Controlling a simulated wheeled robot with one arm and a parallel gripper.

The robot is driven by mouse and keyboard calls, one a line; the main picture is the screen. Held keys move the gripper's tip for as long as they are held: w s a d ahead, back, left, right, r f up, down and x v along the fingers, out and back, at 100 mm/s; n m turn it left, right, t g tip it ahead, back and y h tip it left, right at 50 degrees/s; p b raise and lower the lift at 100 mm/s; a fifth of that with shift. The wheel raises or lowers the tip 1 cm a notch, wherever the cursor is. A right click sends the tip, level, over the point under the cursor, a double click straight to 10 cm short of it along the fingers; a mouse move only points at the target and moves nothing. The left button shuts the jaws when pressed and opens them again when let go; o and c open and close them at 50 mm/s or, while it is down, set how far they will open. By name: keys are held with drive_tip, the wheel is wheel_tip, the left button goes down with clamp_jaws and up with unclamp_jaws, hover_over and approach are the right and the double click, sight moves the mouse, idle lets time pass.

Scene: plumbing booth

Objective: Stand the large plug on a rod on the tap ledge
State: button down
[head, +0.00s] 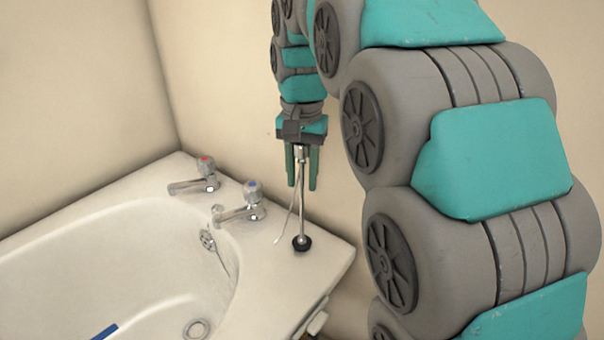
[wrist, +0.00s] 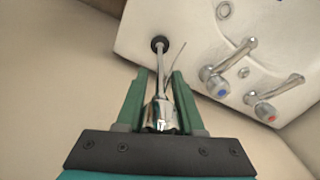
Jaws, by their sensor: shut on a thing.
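The large plug (head: 302,243) is a black disc at the lower end of a thin metal rod (head: 302,212). It shows over the tap ledge (head: 325,262), right of the taps, with the rod close to upright. I cannot tell whether the disc touches the ledge or hangs just above it. My gripper (head: 301,184) points down above it, shut on the upper part of the rod. In the wrist view the chrome upper end (wrist: 158,114) lies between the green fingers, and the black plug (wrist: 160,43) is beyond the fingertips. A thin pale strand (head: 287,217) hangs beside the rod.
A red-marked tap (head: 205,175) and a blue-marked tap (head: 251,203) stand on the ledge to the left. The bath basin (head: 110,262) has an overflow fitting (head: 207,240) and a drain (head: 197,328). Walls rise behind. A blue strip (head: 105,331) lies at the lower left.

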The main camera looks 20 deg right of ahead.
drive_tip(key=shift+f, duration=0.1)
idle(0.3)
drive_tip(key=shift+c, duration=2.2)
unclamp_jaws()
